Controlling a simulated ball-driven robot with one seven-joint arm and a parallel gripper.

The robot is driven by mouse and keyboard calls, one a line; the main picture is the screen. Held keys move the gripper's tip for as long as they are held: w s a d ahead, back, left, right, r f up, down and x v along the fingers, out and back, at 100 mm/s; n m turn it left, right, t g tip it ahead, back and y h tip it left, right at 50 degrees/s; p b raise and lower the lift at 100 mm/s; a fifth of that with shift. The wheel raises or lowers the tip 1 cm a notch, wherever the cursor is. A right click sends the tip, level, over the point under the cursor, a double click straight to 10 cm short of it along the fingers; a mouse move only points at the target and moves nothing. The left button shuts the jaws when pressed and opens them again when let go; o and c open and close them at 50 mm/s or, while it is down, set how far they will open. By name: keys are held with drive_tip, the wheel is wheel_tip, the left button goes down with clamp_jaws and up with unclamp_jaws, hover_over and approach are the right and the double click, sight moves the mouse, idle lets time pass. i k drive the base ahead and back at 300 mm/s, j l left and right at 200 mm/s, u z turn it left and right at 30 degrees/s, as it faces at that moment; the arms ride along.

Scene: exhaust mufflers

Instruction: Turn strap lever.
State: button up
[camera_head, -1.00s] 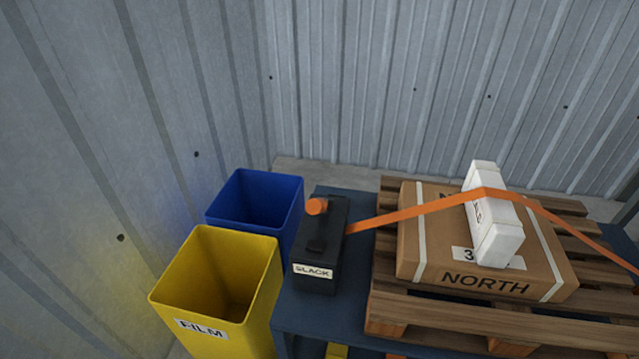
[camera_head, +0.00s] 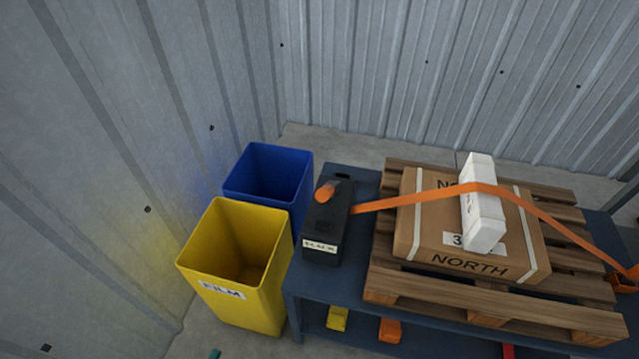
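A black box (camera_head: 324,228) with a white label stands at the left end of the blue table (camera_head: 335,285). An orange lever-like knob (camera_head: 326,191) is on its top. An orange strap (camera_head: 420,198) runs from the box over a white block (camera_head: 482,215) and a cardboard carton marked NORTH (camera_head: 425,225). The strap descends to an orange fitting (camera_head: 624,280) at the right edge, partly cut off. The carton rests on a wooden pallet (camera_head: 480,300). My gripper is not in view.
A yellow bin (camera_head: 240,270) marked FILM and a blue bin (camera_head: 268,175) stand left of the table. A yellow block (camera_head: 337,318) and an orange block (camera_head: 390,330) lie on the lower shelf. Corrugated metal walls (camera_head: 400,70) close off the back and left.

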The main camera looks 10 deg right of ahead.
sight(330, 189)
drive_tip(key=i+l, duration=0.7)
drive_tip(key=i, duration=0.15)
